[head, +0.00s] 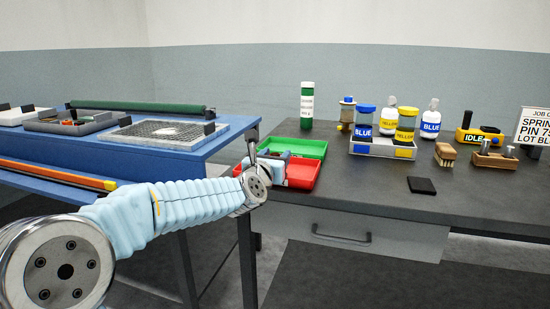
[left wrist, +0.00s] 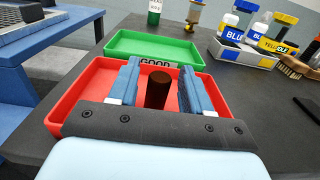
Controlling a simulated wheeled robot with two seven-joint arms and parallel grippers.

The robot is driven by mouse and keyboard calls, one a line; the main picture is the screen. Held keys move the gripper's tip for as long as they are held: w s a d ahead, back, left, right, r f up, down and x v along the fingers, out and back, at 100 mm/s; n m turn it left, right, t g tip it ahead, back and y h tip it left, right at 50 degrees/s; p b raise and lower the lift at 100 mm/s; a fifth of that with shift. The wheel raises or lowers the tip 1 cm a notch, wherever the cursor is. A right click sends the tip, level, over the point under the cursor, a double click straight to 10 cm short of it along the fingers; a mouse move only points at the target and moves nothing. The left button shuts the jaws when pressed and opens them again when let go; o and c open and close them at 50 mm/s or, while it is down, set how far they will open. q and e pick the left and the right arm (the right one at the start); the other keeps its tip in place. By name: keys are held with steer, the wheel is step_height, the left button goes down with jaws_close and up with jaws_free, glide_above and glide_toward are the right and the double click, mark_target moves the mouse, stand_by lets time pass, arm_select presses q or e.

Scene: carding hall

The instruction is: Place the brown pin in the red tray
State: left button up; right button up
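The red tray (head: 303,175) sits at the left end of the dark table; in the left wrist view the red tray (left wrist: 83,92) surrounds my fingers. The brown pin (left wrist: 158,90) stands upright between the fingers, over or on the tray floor; its foot is partly hidden. My left gripper (left wrist: 160,72) is open, with a narrow gap on each side of the pin. In the head view my left gripper (head: 271,165) is low at the red tray, partly hidden by my wrist, and the pin is hidden. My right gripper is out of view.
A green tray (head: 308,148) adjoins the red one behind, with a "GOOD" label (left wrist: 157,64) between. A bottle rack (head: 370,147), brushes (head: 445,154) and a black pad (head: 421,185) lie right. A blue bench (head: 215,146) stands left. The table's front middle is clear.

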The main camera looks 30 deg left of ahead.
arm_select(q)
steer(key=shift+o, duration=0.3)
steer(key=shift+r, duration=0.15)
steer(key=shift+s, duration=0.2)
steer(key=b+v, duration=0.3)
steer(key=v, duration=0.8)
steer(key=shift+s+d, duration=0.2)
steer(key=shift+s, duration=0.1)
